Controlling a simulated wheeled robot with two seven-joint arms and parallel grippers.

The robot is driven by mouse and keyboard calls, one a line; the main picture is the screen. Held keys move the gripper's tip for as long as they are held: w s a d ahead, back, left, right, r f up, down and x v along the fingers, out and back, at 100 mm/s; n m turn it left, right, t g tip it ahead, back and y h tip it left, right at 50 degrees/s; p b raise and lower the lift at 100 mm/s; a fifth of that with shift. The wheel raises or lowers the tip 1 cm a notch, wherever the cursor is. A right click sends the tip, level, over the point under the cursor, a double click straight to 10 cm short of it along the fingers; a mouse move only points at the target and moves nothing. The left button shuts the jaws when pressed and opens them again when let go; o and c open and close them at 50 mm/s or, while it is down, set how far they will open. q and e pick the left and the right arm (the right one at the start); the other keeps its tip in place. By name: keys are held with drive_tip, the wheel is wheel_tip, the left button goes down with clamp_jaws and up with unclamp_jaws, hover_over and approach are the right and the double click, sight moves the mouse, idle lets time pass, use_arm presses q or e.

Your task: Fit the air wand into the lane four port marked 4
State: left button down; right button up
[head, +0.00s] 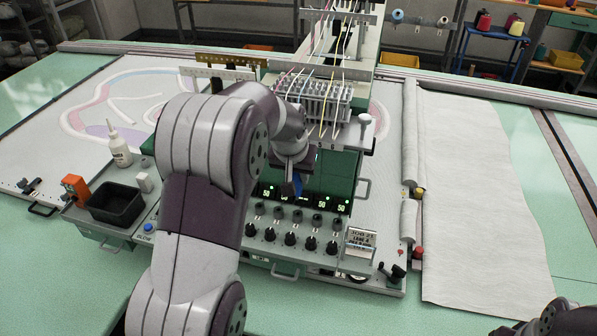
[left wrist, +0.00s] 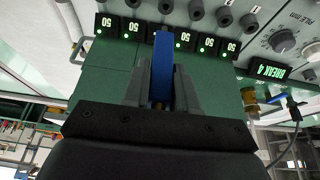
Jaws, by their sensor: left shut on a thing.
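My left gripper (left wrist: 163,95) is shut on a blue bar, which I take to be the air wand (left wrist: 162,68). In the left wrist view the bar points away from the fingers toward the green panel, overlapping its row of lit "50" displays; I cannot tell whether it touches. In the head view a bit of blue (head: 297,184) shows below my left gripper (head: 291,172), in front of the displays. A row of small dark ports (head: 298,216) lies below the displays; their numbers are too small to read. My right gripper (head: 562,320) is partly cut off at the bottom right corner.
Black knobs (head: 290,239) line the panel below the ports. A display reading "BREAK 4" (left wrist: 263,72) is lit. A job card (head: 360,243) stands at the panel's right. A black bin (head: 115,204) and glue bottle (head: 120,150) are left. White cloth (head: 480,190) covers the right.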

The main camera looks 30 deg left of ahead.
sight(298, 195)
use_arm(q)
drive_tip(key=shift+f, duration=0.5)
drive_tip(key=b+x, duration=0.2)
drive_tip(key=shift+w+f, duration=0.1)
drive_tip(key=shift+f, duration=0.25)
drive_tip(key=shift+s+f+b, duration=0.3)
drive_tip(key=shift+f+b, duration=0.5)
drive_tip(key=shift+r, duration=0.2)
drive_tip(key=shift+w+f, duration=0.15)
drive_tip(key=shift+d, duration=0.1)
drive_tip(key=shift+p, duration=0.3)
drive_tip(key=shift+f+b, duration=0.9)
drive_tip(key=shift+f, duration=0.35)
